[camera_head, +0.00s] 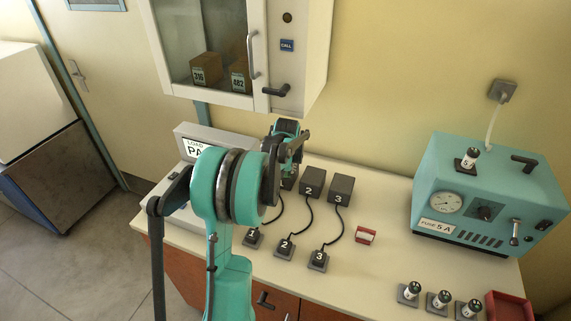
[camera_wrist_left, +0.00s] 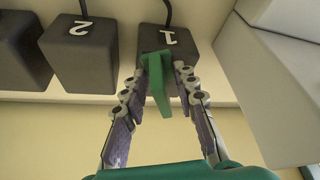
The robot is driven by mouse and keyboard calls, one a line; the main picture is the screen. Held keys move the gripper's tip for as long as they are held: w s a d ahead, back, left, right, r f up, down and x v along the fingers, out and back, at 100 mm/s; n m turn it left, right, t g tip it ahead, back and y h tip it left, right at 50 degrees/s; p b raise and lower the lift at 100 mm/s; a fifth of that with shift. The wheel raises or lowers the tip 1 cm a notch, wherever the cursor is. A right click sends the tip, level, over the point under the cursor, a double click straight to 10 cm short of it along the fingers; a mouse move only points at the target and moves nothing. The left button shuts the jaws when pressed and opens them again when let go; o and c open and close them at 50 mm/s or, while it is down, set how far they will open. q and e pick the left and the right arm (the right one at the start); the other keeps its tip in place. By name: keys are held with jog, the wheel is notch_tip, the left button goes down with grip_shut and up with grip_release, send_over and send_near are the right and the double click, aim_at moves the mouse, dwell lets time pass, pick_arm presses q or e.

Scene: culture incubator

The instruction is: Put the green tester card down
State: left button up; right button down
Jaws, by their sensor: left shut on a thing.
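My left gripper (camera_head: 287,145) is over the worktop, close to the box marked 1 near the wall. In the left wrist view the left gripper (camera_wrist_left: 163,72) is shut on the green tester card (camera_wrist_left: 159,88), which sits between its fingertips. The card's far end overlaps the front of the dark box 1 (camera_wrist_left: 181,57); I cannot tell whether they touch. In the head view the arm and gripper hide the card and most of box 1. My right gripper is not in view.
Boxes 2 (camera_head: 312,183) and 3 (camera_head: 340,190) stand beside box 1, cabled to numbered pads. A small red-and-white item (camera_head: 365,236) lies right of them. A load panel (camera_head: 196,145) stands left. A teal machine (camera_head: 485,195) and several fuses are right. A cabinet (camera_head: 240,50) hangs above.

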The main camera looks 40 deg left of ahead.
pick_arm(q)
jog(key=w+a, duration=0.1)
jog(key=w+a+b, duration=0.1)
jog(key=shift+w+a+f, duration=0.15)
jog(key=shift+w+f, duration=0.05)
jog(key=shift+w, duration=0.15)
jog(key=shift+f, duration=0.1)
jog(key=shift+s+r, duration=0.1)
jog(key=shift+r, duration=0.15)
jog(key=o, duration=0.6)
jog(key=shift+f, duration=0.25)
jog(key=o, duration=0.4)
jog(key=shift+r, duration=0.2)
